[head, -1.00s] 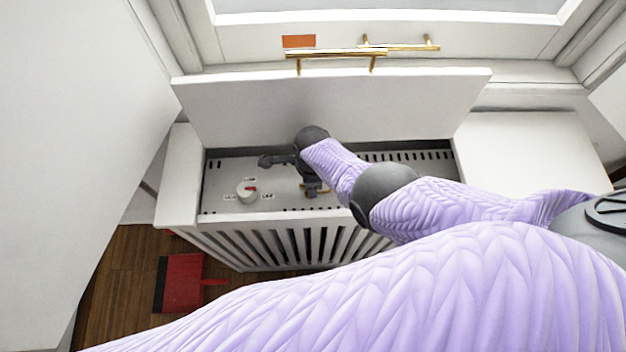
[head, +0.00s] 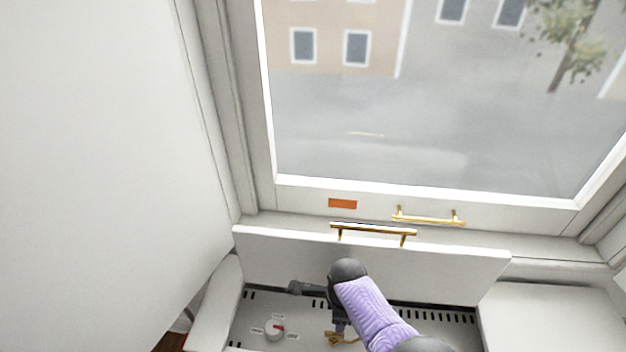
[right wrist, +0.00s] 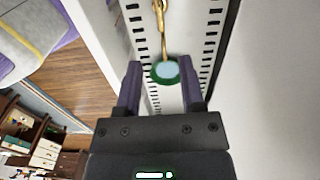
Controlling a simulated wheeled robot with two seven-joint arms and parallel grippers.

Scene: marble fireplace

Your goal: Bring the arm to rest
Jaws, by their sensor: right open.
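My right arm reaches into an open compartment (head: 300,310) below the window. My right gripper (right wrist: 160,78) is open, its two purple fingers apart. In the right wrist view, a round pale-blue disc with a green rim (right wrist: 165,71) shows between the fingers, at the end of a gold chain or rod (right wrist: 160,25). I cannot tell whether the fingers touch it. In the head view the gripper is low in the compartment, partly hidden by my wrist, with a bit of gold beside it. My left gripper is not in view.
A raised white lid (head: 430,265) with a gold handle (head: 373,229) stands behind my arm. A white dial with a red mark (head: 275,329) is left of the gripper. The window (head: 430,100) has another gold handle (head: 428,218). A white panel (head: 90,150) fills the left.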

